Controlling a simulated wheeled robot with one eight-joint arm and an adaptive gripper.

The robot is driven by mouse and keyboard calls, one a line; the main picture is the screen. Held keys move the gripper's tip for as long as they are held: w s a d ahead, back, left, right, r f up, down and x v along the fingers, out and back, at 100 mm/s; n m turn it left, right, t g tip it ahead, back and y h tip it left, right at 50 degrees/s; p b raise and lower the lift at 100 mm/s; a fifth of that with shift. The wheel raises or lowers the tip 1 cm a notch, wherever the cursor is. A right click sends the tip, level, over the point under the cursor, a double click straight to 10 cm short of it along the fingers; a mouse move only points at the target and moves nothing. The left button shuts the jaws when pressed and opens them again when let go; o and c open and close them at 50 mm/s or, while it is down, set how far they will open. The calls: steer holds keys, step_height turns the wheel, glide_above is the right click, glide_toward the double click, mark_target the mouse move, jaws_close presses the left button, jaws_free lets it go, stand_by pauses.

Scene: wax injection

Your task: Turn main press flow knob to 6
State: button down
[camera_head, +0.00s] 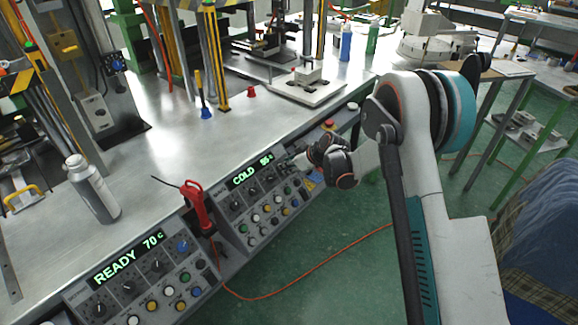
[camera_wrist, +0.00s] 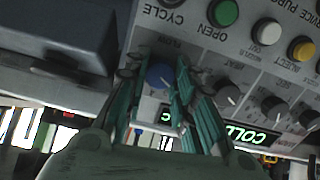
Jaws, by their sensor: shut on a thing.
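My gripper (camera_wrist: 160,82) is shut on a blue knob (camera_wrist: 158,75) at the end of a row of knobs on a grey control panel (camera_wrist: 207,55). The fingers stand on both sides of the knob in the wrist view, where the panel appears upside down. The label by it seems to read FLOW. The fingers and shadow hide most of its scale, so I cannot read its setting. In the head view my gripper (camera_head: 301,162) reaches the right end of the panel (camera_head: 226,210) whose display reads COLD; the knob is hidden there.
Black knobs (camera_wrist: 227,96) and coloured buttons (camera_wrist: 224,13) lie close beside my fingers. A second panel (camera_head: 75,292) reading READY stands to the left. A red tool (camera_head: 197,205) hangs between the panels. A bottle (camera_head: 92,188) stands on the metal table (camera_head: 150,195).

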steer(key=shift+m, duration=0.3)
steer(key=m, duration=0.6)
steer(key=shift+y+b, duration=0.3)
steer(key=shift+b, duration=0.05)
steer(key=m, duration=0.3)
steer(key=shift+d+m, duration=0.1)
steer(key=shift+m, duration=0.2)
steer(key=m, duration=0.3)
steer(key=shift+f+m+g+y+b, duration=0.1)
steer(key=shift+m+g+y+b, duration=0.2)
steer(key=shift+b, duration=0.05)
steer(key=m, duration=0.5)
steer(key=shift+b, duration=0.3)
steer(key=shift+m+y, duration=0.3)
steer(key=shift+m, duration=2)
